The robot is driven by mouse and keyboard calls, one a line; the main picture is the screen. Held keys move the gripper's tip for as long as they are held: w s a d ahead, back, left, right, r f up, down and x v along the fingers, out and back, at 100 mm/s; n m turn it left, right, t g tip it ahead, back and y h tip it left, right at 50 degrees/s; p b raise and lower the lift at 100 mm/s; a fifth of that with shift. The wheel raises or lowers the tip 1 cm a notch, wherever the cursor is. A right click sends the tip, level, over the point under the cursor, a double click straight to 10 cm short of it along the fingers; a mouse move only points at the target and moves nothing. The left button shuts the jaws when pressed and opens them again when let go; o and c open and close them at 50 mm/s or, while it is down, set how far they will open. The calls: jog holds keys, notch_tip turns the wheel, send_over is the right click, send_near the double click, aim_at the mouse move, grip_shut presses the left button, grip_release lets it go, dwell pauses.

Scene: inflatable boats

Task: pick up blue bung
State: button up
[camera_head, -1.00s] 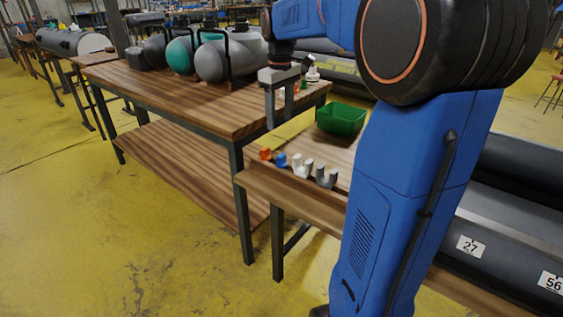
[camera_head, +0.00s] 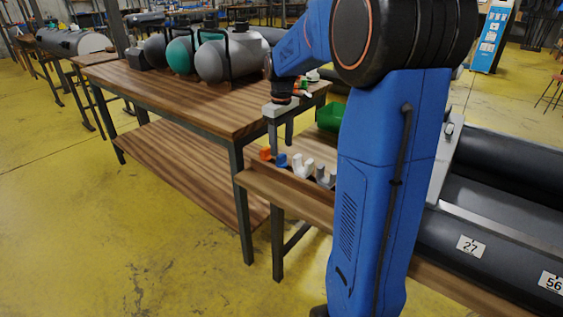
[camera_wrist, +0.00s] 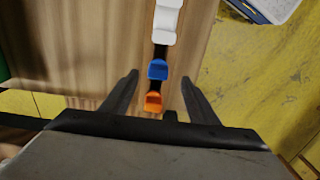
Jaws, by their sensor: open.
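The blue bung (camera_head: 281,160) sits in a row on the lower wooden bench, between an orange bung (camera_head: 265,154) and white ones. In the wrist view the blue bung (camera_wrist: 158,70) lies just beyond the fingertips, roughly midway between their lines. The orange bung (camera_wrist: 153,102) shows between the fingers. My gripper (camera_wrist: 158,82) is open and empty, pointing down at the row. In the head view my gripper (camera_head: 280,140) hangs above the row, near the orange and blue bungs. Its height above them is hard to tell.
White bungs (camera_head: 302,166) stand to the right of the blue one. A green bin (camera_head: 330,117) is behind them, partly hidden by my arm. A higher wooden table (camera_head: 190,95) with grey and green cylinders adjoins on the left. A dark inflatable boat (camera_head: 500,215) lies at right.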

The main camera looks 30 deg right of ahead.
aim_at(282, 155)
jog(key=shift+w+d+f, duration=0.1)
jog(key=shift+f, duration=1.45)
jog(key=shift+w+d+f, duration=0.1)
jog(key=shift+f, duration=1.45)
jog(key=shift+c, duration=0.6)
jog(key=c, duration=1)
